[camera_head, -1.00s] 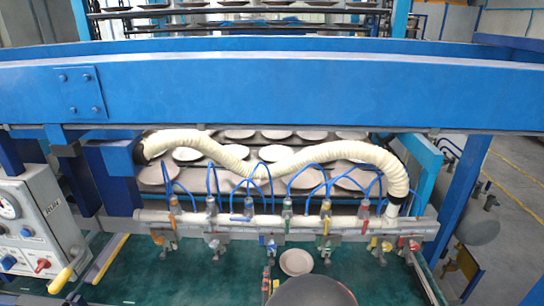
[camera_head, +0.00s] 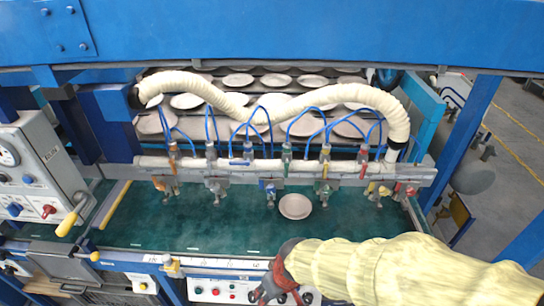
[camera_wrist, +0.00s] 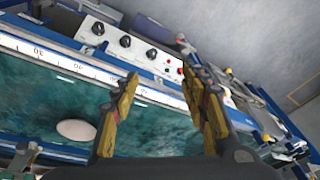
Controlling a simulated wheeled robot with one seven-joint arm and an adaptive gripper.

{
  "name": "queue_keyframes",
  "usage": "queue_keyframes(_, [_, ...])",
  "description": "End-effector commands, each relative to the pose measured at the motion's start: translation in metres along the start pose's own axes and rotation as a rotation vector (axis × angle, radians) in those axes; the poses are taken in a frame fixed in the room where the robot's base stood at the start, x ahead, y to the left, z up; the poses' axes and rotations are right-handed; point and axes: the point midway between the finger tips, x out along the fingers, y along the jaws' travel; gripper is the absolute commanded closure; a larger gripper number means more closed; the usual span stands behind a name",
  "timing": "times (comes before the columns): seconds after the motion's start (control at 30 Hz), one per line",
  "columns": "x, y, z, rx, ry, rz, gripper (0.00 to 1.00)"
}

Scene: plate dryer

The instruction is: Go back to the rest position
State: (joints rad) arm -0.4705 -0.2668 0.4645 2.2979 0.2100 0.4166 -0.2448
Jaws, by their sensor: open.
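My gripper (camera_wrist: 165,108) is open and empty in the wrist view, its two yellow-edged fingers apart with the green belt and the machine's front edge behind them. In the head view my gripper (camera_head: 275,290) shows only in part at the bottom, in front of the machine's front panel, with my cream-sleeved arm reaching in from the lower right. A pale round plate (camera_head: 295,206) lies on the green belt (camera_head: 140,225), apart from my gripper. The plate also shows at the left in the wrist view (camera_wrist: 76,130).
A pipe with several nozzles and blue tubes (camera_head: 270,165) crosses above the belt. Racks of plates (camera_head: 187,101) stand behind it. A blue beam (camera_head: 300,35) spans the top. A grey control box (camera_head: 40,170) stands at left. Front panels with knobs (camera_head: 215,291) line the near edge.

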Motion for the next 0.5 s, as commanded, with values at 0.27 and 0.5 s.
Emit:
queue_keyframes(0.27, [-0.138, 0.062, 0.070, 0.304, -0.027, 0.103, 0.55])
queue_keyframes(0.5, [-0.221, 0.104, 0.083, 0.421, 0.205, 0.223, 0.55])
